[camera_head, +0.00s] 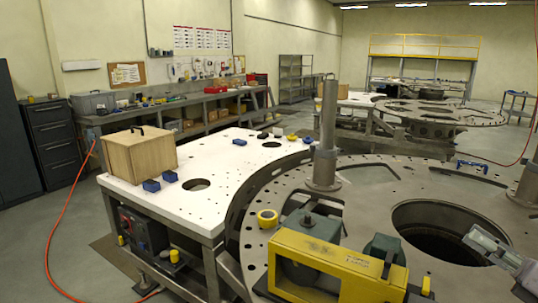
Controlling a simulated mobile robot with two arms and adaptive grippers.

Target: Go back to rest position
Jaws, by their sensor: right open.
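My right gripper (484,243) shows at the right edge, over the grey turret plate (372,207) and right of its large round opening. It is open, and I see nothing held in it. My left gripper is not in view. A yellow machine block (325,266) with grey-green parts stands on the plate in the foreground, left of my right gripper and apart from it.
A metal post (326,140) rises from the plate, and a yellow tape roll (267,218) lies near its edge. A white table (228,160) bears a wooden box (139,153) and blue blocks (151,186). An orange hose (62,225) crosses the open floor at left.

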